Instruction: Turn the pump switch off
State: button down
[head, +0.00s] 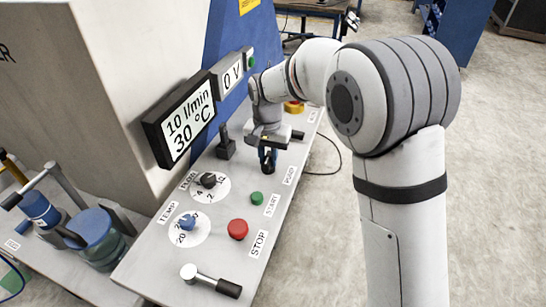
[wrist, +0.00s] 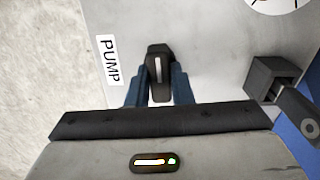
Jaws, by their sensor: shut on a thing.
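The pump switch (wrist: 158,60) is a black knob with a white line on top, on the pale panel beside the PUMP label (wrist: 107,61). In the wrist view its white line runs up and down the picture, roughly at right angles to the jaw bar. My gripper (wrist: 158,92) has its blue fingers on either side of the knob, shut on it.
The panel (head: 215,255) also holds a flow knob (head: 208,180), a temp knob (head: 187,222), a green start button (head: 257,197), a red stop button (head: 238,229) and a black lever (head: 225,145). A display (head: 182,122) reads 10 l/min and 30 °C.

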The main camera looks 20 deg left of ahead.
jog(key=n, duration=0.8)
jog(key=shift+n, duration=0.3)
jog(key=n, duration=0.4)
jog(key=shift+n, duration=2.3)
jog(key=c, duration=1.3)
grip_release()
